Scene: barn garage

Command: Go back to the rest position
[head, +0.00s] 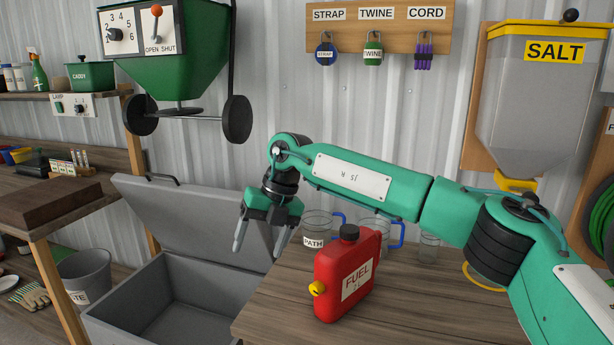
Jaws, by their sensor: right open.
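My right gripper (260,240) is open and empty. It hangs fingers down at the left edge of the wooden table, above the open grey chest and left of the red fuel can. My right arm comes in from the right edge, reaching leftward across the table in front of the wall. My left gripper is not in view.
A red fuel can (345,277) stands on the wooden table (430,310), with labelled glass jugs (318,224) behind it. A grey chest (160,308) stands open at the left. A salt hopper (535,105) hangs at right, a green spreader (168,60) upper left.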

